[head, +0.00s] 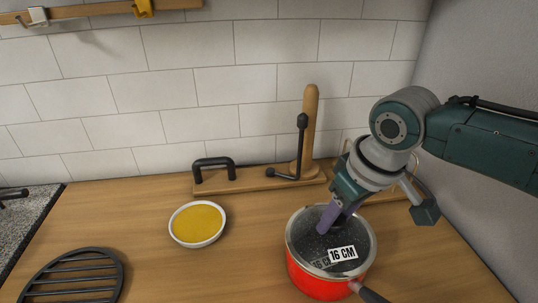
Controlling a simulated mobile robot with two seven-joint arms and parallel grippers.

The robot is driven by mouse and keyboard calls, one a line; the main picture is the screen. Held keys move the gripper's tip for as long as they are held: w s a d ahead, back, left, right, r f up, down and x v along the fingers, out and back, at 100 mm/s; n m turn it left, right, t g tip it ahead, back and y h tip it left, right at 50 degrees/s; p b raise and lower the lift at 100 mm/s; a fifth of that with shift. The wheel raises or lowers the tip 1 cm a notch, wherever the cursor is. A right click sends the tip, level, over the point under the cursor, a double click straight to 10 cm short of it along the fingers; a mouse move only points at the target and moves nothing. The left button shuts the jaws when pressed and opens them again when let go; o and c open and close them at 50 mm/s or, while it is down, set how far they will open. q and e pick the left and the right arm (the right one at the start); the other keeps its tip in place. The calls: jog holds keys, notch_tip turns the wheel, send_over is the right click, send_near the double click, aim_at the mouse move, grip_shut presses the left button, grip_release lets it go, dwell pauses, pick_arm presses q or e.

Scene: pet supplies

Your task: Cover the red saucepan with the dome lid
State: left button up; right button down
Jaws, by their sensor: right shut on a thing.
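The red saucepan (318,288) stands on the wooden counter at the lower right, its dark handle (370,294) pointing toward the lower right. The dome lid (309,249), dark see-through glass with a pale rim and a "16 CM" label, is over the saucepan's mouth and looks roughly level. I cannot tell whether its rim touches the pan all round. My right gripper (328,220) reaches down from the right and is shut on the dome lid at its top; the fingers hide the knob. My left gripper is not in view.
A white bowl of yellow food (197,223) stands left of the pan. A black slatted trivet (75,278) lies at the lower left. A wooden stand (310,130) with black fittings is behind the pan, against the tiled wall. The counter (235,270) between bowl and pan is clear.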

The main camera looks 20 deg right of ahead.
jog(key=shift+f, duration=0.1)
dwell(0.7)
jog(key=shift+c, duration=1.2)
grip_release()
jog(key=shift+r, duration=0.2)
jog(key=p+v, duration=0.1)
jog(key=v, duration=0.8)
jog(key=shift+r+p, duration=0.3)
jog(key=shift+p, duration=0.05)
jog(key=shift+s+a, duration=0.1)
